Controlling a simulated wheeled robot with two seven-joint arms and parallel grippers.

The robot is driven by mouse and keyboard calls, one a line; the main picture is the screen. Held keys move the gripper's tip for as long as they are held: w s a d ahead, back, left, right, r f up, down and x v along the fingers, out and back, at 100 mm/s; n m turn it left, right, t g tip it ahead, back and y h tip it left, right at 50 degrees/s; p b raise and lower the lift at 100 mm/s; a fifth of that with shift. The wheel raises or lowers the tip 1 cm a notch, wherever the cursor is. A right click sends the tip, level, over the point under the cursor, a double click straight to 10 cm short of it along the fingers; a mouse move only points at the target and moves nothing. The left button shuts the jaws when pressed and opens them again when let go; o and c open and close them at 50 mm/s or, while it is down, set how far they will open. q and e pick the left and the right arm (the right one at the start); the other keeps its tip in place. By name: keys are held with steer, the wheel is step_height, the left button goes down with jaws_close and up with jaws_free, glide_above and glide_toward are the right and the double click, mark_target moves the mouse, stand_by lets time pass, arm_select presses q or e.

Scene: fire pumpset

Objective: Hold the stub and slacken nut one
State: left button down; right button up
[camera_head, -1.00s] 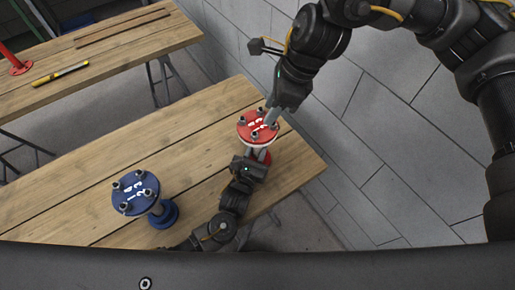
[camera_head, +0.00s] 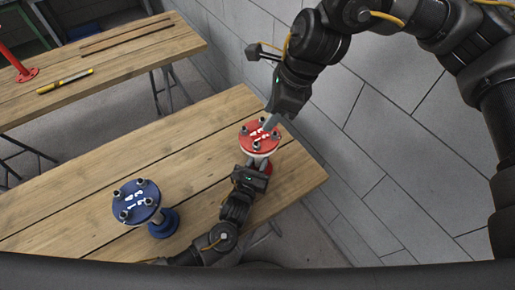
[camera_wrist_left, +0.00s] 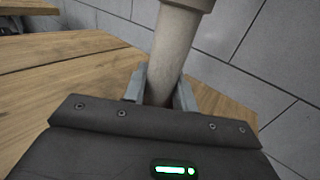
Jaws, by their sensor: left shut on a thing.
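The red stub (camera_head: 251,139) stands upright near the right end of the near table, with a round red flange on top. Its flange carries several dark nuts and white marks too small to read, so I cannot tell which is nut one. My left gripper (camera_head: 257,168) is shut on the stub's pipe below the flange. The left wrist view shows the pale grey pipe (camera_wrist_left: 176,48) between the two fingers of the left gripper (camera_wrist_left: 159,94). My right gripper (camera_head: 267,125) points down at the flange's far side, close to a nut. Its finger opening is not clear.
A blue flanged stub (camera_head: 137,202) stands to the left on the same near table (camera_head: 190,150). A far table (camera_head: 120,65) holds a yellow-and-black tool (camera_head: 65,81) and a red part (camera_head: 27,74). A grey block wall (camera_head: 370,140) rises close on the right.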

mark_target(255, 143)
steer(key=a+n+h, duration=0.1)
steer(key=n, duration=0.8)
steer(key=a+r+n+h, duration=0.1)
steer(key=n, duration=0.9)
steer(key=a+r+n+h, duration=0.1)
steer(key=a+n+h, duration=0.1)
steer(key=n, duration=0.7)
steer(key=shift+w+g, duration=0.1)
steer(key=shift+g, duration=0.2)
steer(key=shift+d+f, duration=0.1)
step_height(255, 143, down, 12)
steer(key=shift+r, duration=0.1)
